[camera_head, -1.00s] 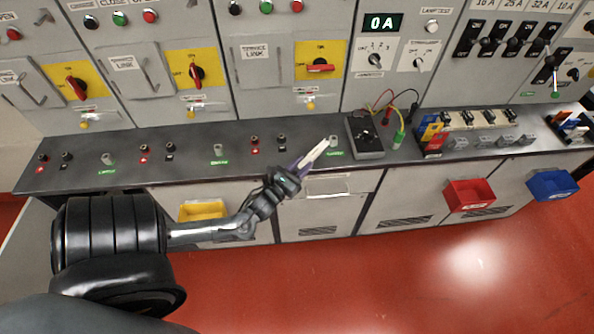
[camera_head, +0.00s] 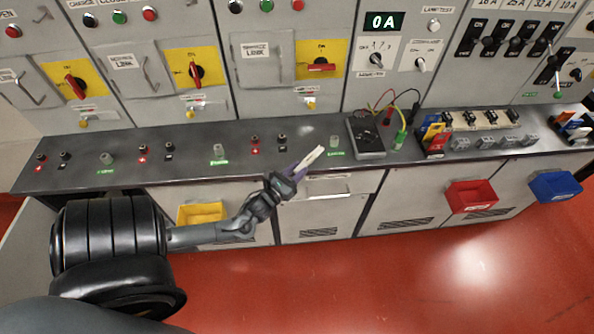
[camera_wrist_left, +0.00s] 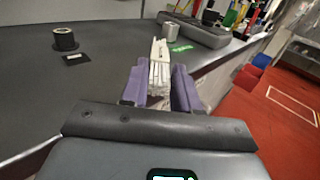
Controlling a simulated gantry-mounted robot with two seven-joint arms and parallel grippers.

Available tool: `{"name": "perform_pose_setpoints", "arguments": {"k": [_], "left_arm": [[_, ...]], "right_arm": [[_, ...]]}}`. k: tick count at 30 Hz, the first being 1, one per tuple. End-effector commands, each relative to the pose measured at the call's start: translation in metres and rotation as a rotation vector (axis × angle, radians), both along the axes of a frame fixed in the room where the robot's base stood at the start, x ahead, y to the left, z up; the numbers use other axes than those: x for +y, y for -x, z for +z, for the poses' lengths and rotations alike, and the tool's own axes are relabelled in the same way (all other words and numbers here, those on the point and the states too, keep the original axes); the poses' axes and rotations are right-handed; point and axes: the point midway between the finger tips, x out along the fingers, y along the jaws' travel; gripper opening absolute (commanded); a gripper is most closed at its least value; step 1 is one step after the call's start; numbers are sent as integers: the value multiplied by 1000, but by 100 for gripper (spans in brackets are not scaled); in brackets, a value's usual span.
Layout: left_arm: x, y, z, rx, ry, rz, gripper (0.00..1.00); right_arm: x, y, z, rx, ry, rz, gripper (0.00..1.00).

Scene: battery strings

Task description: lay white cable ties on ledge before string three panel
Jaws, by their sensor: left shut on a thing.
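The white cable ties (camera_head: 313,155) form a thin bundle held in my left gripper (camera_head: 303,164), over the front part of the grey ledge (camera_head: 190,165). In the left wrist view the bundle (camera_wrist_left: 159,65) sits between the two purple fingers of the gripper (camera_wrist_left: 160,88), which are shut on it, and points away over the ledge. I cannot tell whether the bundle touches the ledge. The string three panel (camera_head: 270,95), with its yellow plate and red switch, stands behind the ledge. My right gripper is not in view.
A dark meter (camera_head: 366,138) with leads lies right of the ties, beside a small grey post (camera_head: 334,142). Black and red terminals (camera_head: 255,146) stand to the left. A yellow bin (camera_head: 200,213) and a red bin (camera_head: 470,196) hang below the ledge front.

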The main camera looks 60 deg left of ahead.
Motion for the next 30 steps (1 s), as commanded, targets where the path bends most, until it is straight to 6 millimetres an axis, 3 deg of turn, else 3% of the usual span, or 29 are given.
{"name": "perform_pose_setpoints", "arguments": {"k": [4,5,9,20,30], "left_arm": [[0,0,-4,1,0,0,0],[0,0,-3,1,0,0,34],[0,0,-3,1,0,0,55],[0,0,1,0,0,0,55],[-21,43,-1,4,2,-1,55]], "right_arm": [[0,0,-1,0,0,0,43],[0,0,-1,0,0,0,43],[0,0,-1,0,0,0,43],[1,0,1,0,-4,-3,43],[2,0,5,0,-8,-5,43]]}}
